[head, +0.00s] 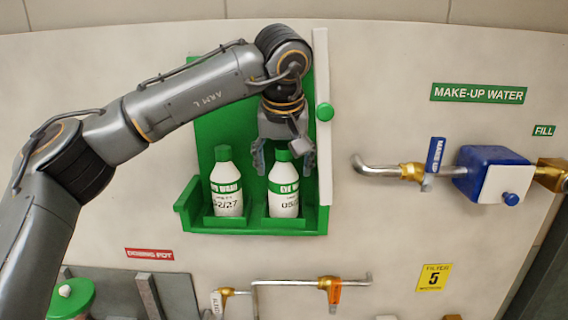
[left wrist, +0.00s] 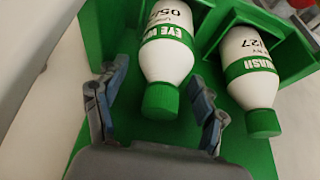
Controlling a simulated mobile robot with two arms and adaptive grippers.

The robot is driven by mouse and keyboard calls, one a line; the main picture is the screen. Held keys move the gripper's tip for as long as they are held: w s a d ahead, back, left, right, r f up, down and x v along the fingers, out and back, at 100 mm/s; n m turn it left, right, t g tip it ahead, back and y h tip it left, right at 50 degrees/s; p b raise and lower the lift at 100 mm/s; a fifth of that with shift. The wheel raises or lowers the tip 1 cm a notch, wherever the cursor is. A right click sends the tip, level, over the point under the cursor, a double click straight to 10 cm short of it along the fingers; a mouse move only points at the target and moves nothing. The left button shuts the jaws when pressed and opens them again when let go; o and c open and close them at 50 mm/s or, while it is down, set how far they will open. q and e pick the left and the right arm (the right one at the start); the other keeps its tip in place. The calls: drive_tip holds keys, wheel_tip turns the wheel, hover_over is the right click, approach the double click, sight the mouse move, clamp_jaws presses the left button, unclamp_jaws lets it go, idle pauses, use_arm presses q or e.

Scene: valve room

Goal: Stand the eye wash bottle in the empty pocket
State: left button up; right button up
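Two white eye wash bottles with green caps and green label bands stand upright in the two pockets of a green wall station (head: 221,140). The left bottle (head: 226,185) is in the left pocket; it also shows at the right of the left wrist view (left wrist: 248,75). The right bottle (head: 284,190) is in the right pocket and fills the middle of the left wrist view (left wrist: 168,62). My left gripper (head: 283,162) is over the right bottle, its fingers open on either side of the cap with gaps in the wrist view. My right gripper is not seen.
The station's open door edge (head: 322,120) with a green knob stands just right of my gripper. A pipe with a blue valve box (head: 488,175) is on the wall further right. Lower pipes (head: 300,283) run below the station.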

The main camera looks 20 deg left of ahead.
sight(284, 148)
use_arm(q)
drive_tip(key=b+v, duration=0.2)
drive_tip(key=v, duration=0.4)
drive_tip(key=shift+s+d+r, duration=0.15)
drive_tip(key=shift+r, duration=0.2)
drive_tip(key=shift+s+r, duration=0.2)
drive_tip(key=shift+r, duration=0.3)
drive_tip(key=shift+w, duration=0.1)
